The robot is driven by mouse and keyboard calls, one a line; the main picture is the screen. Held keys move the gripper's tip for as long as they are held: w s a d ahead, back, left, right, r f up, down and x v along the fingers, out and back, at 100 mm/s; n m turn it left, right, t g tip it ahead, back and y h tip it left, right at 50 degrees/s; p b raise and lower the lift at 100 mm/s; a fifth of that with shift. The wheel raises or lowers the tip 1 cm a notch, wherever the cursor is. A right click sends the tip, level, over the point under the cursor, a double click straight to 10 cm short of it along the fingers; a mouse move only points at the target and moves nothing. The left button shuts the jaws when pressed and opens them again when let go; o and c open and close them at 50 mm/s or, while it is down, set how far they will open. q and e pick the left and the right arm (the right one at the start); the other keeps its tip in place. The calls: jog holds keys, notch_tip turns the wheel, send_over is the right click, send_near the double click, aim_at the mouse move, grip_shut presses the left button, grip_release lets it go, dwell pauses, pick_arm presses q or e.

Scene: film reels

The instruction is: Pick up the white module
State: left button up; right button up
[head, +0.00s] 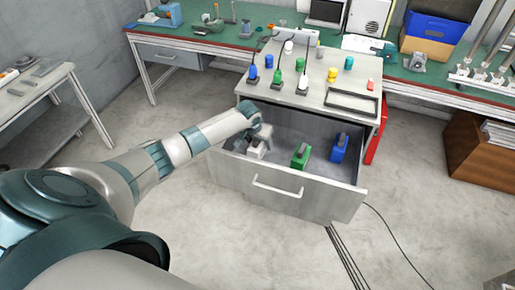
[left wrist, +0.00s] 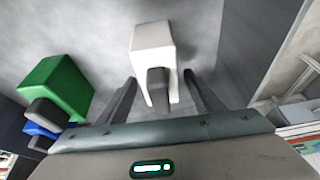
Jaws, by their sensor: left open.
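The white module (head: 254,152) is a small white block with a dark grey knob, standing inside the open drawer (head: 287,191) at its left end. It also shows in the left wrist view (left wrist: 151,45). My left gripper (head: 260,136) reaches down into the drawer at the module. In the left wrist view its two dark fingers (left wrist: 158,96) are apart, one on each side of the module's knob end, with gaps visible. The gripper partly hides the module in the head view. My right gripper is not in view.
A green module (head: 300,157) and a blue module (head: 339,149) stand to the right in the same drawer. Above the drawer, the cabinet top (head: 313,63) holds several coloured pieces and a black frame (head: 353,102). The drawer walls surround the left gripper.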

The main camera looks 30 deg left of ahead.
pick_arm(q)
jog(key=shift+c, duration=0.2)
jog(key=c, duration=1.3)
jog(key=shift+r, duration=0.2)
jog(key=shift+c, duration=0.2)
jog(key=shift+r, duration=0.6)
notch_tip(320, 180, up, 2)
jog(key=shift+r+b, duration=0.2)
jog(key=shift+b, duration=0.5)
jog(key=w+d+r+b, duration=0.1)
jog(key=w+d+r, duration=0.1)
jog(key=d, duration=0.3)
jog(key=w+d+r+b, duration=0.2)
jog(key=d+r, duration=0.3)
jog(key=shift+w+d, duration=0.25)
jog(key=shift+d, duration=0.15)
jog(key=shift+r, duration=0.15)
